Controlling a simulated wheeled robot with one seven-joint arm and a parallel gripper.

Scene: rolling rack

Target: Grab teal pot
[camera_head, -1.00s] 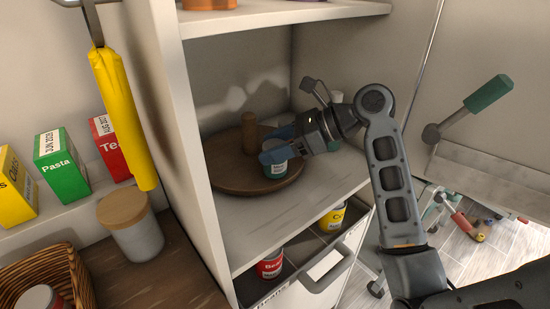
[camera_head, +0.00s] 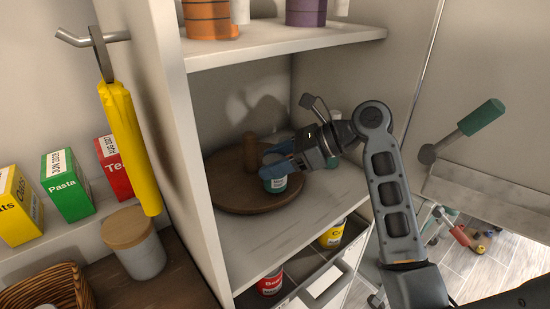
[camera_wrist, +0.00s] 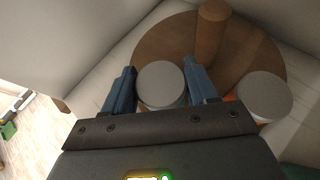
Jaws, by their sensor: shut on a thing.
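The teal pot (camera_head: 275,184), a small can with a teal label and pale lid, stands upright at the front of a round wooden turntable (camera_head: 240,206) in the cabinet. My gripper (camera_head: 277,166) reaches in from the right with its blue fingers around the pot and is shut on it. In the wrist view, the pot's grey lid (camera_wrist: 161,83) lies between the two fingers (camera_wrist: 161,88). The pot appears to be still at turntable level; any gap below it cannot be told.
Another grey-lidded pot (camera_wrist: 264,94) stands close to the right finger in the wrist view. The turntable's wooden post (camera_wrist: 210,32) rises behind. The cabinet side wall (camera_head: 180,150) and upper shelf (camera_head: 285,42) bound the space. An open drawer (camera_head: 325,272) with cans is below.

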